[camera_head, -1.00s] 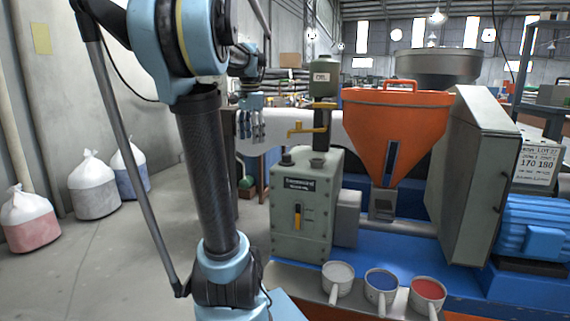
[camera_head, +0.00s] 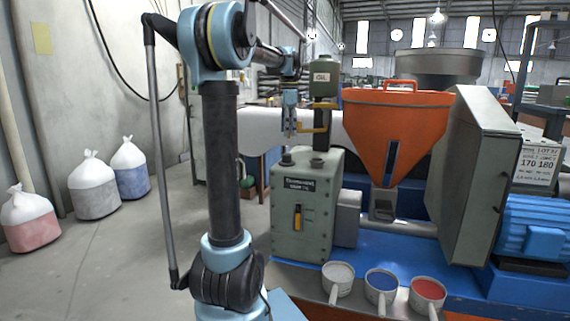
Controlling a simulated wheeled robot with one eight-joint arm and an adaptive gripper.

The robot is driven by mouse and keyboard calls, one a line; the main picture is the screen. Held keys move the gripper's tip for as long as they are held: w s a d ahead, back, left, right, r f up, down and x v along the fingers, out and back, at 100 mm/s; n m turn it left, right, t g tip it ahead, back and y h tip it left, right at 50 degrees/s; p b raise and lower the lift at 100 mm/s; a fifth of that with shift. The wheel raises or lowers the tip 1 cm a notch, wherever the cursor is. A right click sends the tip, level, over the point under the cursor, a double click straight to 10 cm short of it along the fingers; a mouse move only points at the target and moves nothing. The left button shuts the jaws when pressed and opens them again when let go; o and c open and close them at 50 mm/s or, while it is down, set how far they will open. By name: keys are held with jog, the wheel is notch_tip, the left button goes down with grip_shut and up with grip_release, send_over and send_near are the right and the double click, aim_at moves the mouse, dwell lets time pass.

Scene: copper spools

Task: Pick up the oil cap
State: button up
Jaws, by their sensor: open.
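A small dark cap (camera_head: 287,159), which looks like the oil cap, sits on the top left of the grey-green gear housing (camera_head: 300,222). My gripper (camera_head: 290,134) points down and is open and empty. It is a little above the cap in the picture, with a gap between them. I cannot tell whether it is directly over the cap in depth. The green oil container (camera_head: 323,78), marked OIL, stands above the housing just right of my gripper, with a yellow handle (camera_head: 312,129) below it.
Three scoops with white (camera_head: 338,271), blue (camera_head: 381,279) and red (camera_head: 428,289) contents lie in front. Bags stand on the left floor, which is otherwise clear.

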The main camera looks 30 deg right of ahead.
aim_at(287, 155)
notch_tip(287, 155, down, 6)
jog(key=shift+w+f, duration=0.1)
jog(key=shift+f, duration=0.15)
jog(key=shift+w+a+f, duration=0.1)
jog(key=shift+f, duration=1.2)
jog(key=shift+w+f, duration=0.1)
jog(key=shift+f, duration=1.2)
jog(key=c, duration=1.2)
jog(key=shift+c, duration=0.2)
jog(key=shift+r, duration=0.15)
